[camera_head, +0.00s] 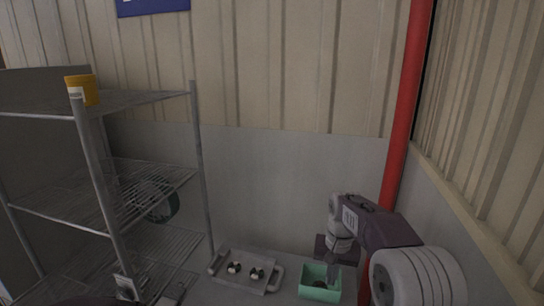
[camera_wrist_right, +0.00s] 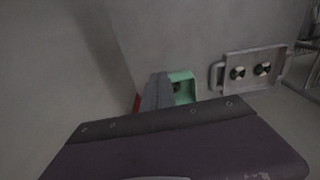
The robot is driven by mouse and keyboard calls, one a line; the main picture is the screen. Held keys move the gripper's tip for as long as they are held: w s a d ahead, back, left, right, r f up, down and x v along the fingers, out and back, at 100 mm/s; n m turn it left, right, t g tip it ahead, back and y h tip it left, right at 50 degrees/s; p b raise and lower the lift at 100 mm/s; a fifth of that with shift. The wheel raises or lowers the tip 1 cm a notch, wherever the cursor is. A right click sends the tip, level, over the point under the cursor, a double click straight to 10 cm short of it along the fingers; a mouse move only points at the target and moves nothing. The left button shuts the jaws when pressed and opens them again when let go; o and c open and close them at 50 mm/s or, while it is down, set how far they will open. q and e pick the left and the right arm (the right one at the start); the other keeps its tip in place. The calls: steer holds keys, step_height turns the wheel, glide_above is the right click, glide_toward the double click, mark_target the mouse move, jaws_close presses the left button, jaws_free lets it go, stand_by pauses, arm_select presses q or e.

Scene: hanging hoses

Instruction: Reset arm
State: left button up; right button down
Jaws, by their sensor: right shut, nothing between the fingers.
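My right arm comes in from the lower right of the head view, with dark purple and pale grey links. Its right gripper (camera_head: 334,270) points down beside the small green box, near the right end of the low surface. The gripper is shut and empty. In the right wrist view my dark purple gripper body fills the bottom, and a grey finger part (camera_wrist_right: 157,92) overlaps the left side of the green box. Whether the gripper touches the box cannot be told. My left gripper does not show.
The open green box (camera_head: 320,283) holds something dark. A grey tray (camera_head: 240,283) with handles and two round fittings (camera_head: 256,273) lies left of it. A red pipe (camera_head: 405,100) rises behind my right arm. A wire shelf (camera_head: 198,150) with a yellow tub (camera_head: 84,88) stands left.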

steer(key=s+f+n, duration=0.1)
steer(key=s+f, duration=0.2)
steer(key=s, duration=0.4)
steer(key=s+f+n, duration=0.1)
steer(key=s+f, duration=0.2)
steer(key=s, duration=0.4)
steer(key=s+d+f, duration=0.1)
steer(key=s+f, duration=0.2)
steer(key=s, duration=0.4)
steer(key=shift+s+n, duration=0.2)
steer(key=shift+n, duration=0.2)
steer(key=shift+s, duration=0.1)
